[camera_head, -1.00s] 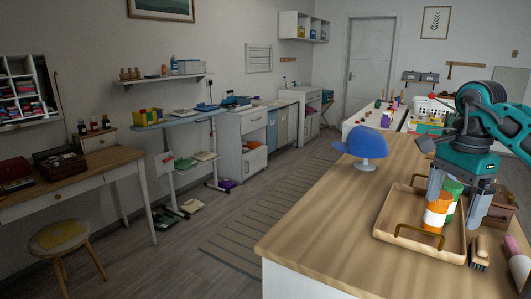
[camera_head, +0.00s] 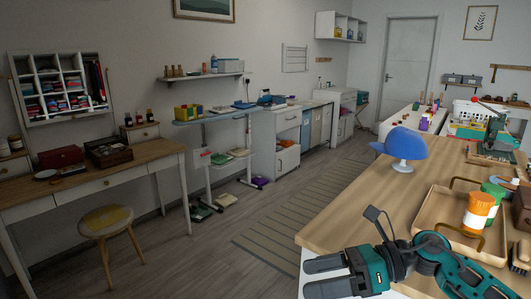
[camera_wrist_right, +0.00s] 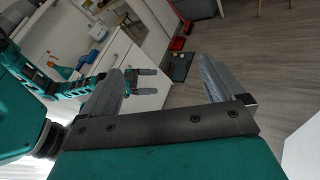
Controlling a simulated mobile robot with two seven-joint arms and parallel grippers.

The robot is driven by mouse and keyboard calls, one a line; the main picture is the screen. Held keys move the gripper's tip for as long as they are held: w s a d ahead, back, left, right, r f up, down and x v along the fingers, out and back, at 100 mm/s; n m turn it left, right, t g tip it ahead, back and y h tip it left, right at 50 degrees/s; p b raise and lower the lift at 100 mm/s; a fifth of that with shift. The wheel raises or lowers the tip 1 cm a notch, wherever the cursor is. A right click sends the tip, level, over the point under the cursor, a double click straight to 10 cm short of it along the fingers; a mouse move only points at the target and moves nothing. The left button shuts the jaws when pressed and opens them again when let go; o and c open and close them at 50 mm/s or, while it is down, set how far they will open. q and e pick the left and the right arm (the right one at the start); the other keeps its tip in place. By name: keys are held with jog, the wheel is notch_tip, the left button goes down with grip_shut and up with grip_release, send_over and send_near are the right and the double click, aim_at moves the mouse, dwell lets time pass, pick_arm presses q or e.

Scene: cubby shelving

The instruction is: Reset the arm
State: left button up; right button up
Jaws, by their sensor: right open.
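My right gripper (camera_head: 308,277) is low in the head view, at the near left edge of the wooden counter (camera_head: 340,225). Its two grey fingers are apart and point left, with nothing between them. An orange bottle with a white label (camera_head: 477,212) and a green one (camera_head: 491,198) stand upright in the wooden tray (camera_head: 436,208), apart from my right gripper.
A blue cap on a white stand (camera_head: 404,148) is on the counter beyond my right arm. A brush (camera_head: 521,256) lies right of the tray. A desk (camera_head: 90,184) and stool (camera_head: 108,218) stand at left. The floor between (camera_head: 215,255) is clear.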

jog(key=s+d+f+n+t+h, duration=0.2)
jog(key=s+f+n+t+h, duration=0.1)
jog(key=f+n, duration=0.5)
jog(key=s+d+f+n+t+h, duration=0.3)
jog(key=s+f+n+h, duration=0.2)
jog(key=s+f+n, duration=0.2)
jog(key=s+d+f+n+t+h, duration=0.2)
jog(key=s+f+n+t+h, duration=0.2)
jog(key=f+n, duration=0.6)
jog(key=shift+s+d+n+h, duration=0.3)
jog(key=shift+s+n+h, duration=0.15)
jog(key=shift+s, duration=0.25)
